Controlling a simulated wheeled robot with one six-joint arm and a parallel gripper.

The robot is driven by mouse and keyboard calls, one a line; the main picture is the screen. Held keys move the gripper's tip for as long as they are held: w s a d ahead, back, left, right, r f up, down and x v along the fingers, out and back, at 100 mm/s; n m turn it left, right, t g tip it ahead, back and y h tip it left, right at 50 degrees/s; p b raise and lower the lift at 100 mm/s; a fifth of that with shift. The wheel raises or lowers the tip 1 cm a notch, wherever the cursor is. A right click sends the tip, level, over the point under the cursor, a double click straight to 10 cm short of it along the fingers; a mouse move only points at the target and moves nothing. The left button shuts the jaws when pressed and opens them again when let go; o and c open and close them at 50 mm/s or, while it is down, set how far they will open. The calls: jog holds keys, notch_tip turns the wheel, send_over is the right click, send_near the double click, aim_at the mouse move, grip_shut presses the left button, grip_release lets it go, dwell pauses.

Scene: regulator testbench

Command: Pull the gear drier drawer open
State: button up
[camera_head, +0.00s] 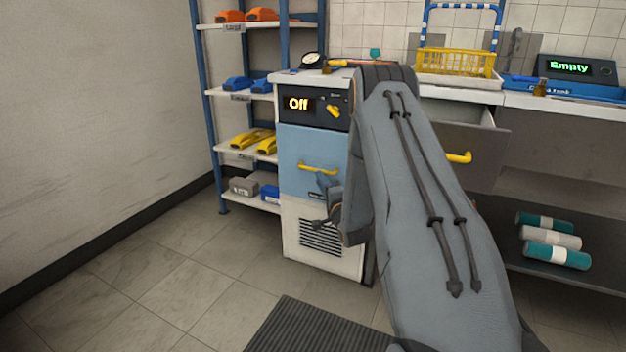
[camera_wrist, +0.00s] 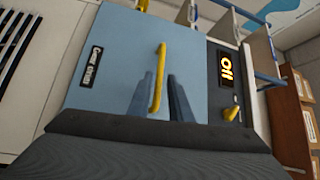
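The gear drier drawer (camera_head: 300,150) is a light blue front with a yellow bar handle (camera_head: 318,167). It looks shut, flush with its white cabinet. In the wrist view, the drawer front (camera_wrist: 115,65) carries a dark label, and its handle (camera_wrist: 160,70) shows between my two fingers. My gripper (camera_wrist: 158,100) is open, one finger on each side of the handle, with gaps on both sides. I cannot tell how far the fingertips reach past the bar. In the head view my gripper (camera_head: 327,188) is just below the handle, partly hidden by my arm.
The panel above the drawer has an "Off" display (camera_head: 298,104) and a yellow knob (camera_head: 333,111). A shelf rack (camera_head: 207,90) stands at left. At right, another drawer (camera_head: 485,150) with a yellow handle stands open under the counter. The floor before the cabinet is clear except a dark mat (camera_head: 310,328).

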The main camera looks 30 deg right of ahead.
aim_at(314, 170)
jog(key=shift+w+d+r+b, duration=0.15)
jog(key=shift+w+b, duration=0.25)
jog(key=shift+w, duration=0.9)
jog(key=shift+w+d+r+b, duration=0.2)
jog(key=shift+w+b, duration=0.15)
jog(key=shift+w, duration=0.9)
jog(key=shift+w+d+r+b, duration=0.15)
jog(key=shift+w+b, duration=0.25)
jog(key=shift+w, duration=0.9)
grip_shut()
